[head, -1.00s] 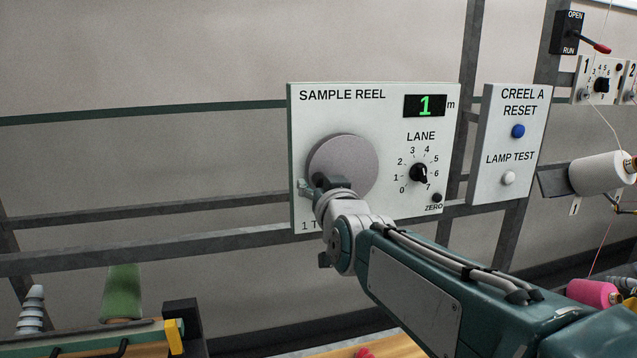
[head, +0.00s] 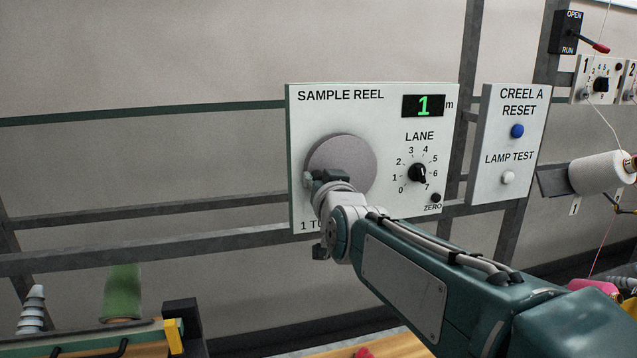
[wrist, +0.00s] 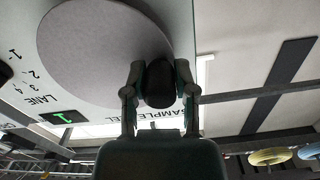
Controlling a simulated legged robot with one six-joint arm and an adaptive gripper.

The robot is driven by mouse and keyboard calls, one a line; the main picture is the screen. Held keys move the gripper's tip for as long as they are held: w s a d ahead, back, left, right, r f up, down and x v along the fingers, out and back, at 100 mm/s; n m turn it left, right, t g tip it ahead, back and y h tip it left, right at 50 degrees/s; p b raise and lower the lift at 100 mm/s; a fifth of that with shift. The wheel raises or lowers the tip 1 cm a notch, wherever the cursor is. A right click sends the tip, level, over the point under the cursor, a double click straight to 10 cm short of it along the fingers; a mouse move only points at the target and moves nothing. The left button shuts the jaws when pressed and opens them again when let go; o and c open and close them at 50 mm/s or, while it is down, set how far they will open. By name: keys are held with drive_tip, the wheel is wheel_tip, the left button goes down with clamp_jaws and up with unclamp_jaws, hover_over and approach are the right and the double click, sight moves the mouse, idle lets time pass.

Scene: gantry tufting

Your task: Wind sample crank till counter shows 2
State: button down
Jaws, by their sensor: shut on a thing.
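The sample reel panel (head: 375,110) is a white board with a round grey crank disc (head: 350,155) on its left half. The counter (head: 424,106) at its top right reads 1 in green, with "m" beside it. My gripper (head: 322,178) is at the lower left of the disc. In the wrist view my gripper (wrist: 160,90) has its two fingers shut on the dark crank knob (wrist: 159,84), at the edge of the disc (wrist: 105,50). In the head view the knob is mostly hidden by my gripper. The counter (wrist: 63,117) also shows in the wrist view.
The panel also carries a lane dial (head: 418,173) and a small zero button (head: 436,197). A creel reset panel (head: 510,140) with blue and white buttons stands to the right. A green cone (head: 122,295) and a grey stepped cone (head: 32,310) are at lower left.

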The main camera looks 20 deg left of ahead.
drive_tip(key=m, duration=0.1)
drive_tip(key=r+m, duration=0.1)
drive_tip(key=m, duration=0.1)
drive_tip(key=shift+r, duration=0.3)
drive_tip(key=shift+w+d+r+m, duration=0.1)
drive_tip(key=shift+d+r+m, duration=0.15)
drive_tip(key=shift+m, duration=0.45)
drive_tip(key=shift+c, duration=2)
unclamp_jaws()
drive_tip(key=shift+a, duration=0.1)
drive_tip(key=v, duration=1.2)
drive_tip(key=shift+f, duration=0.1)
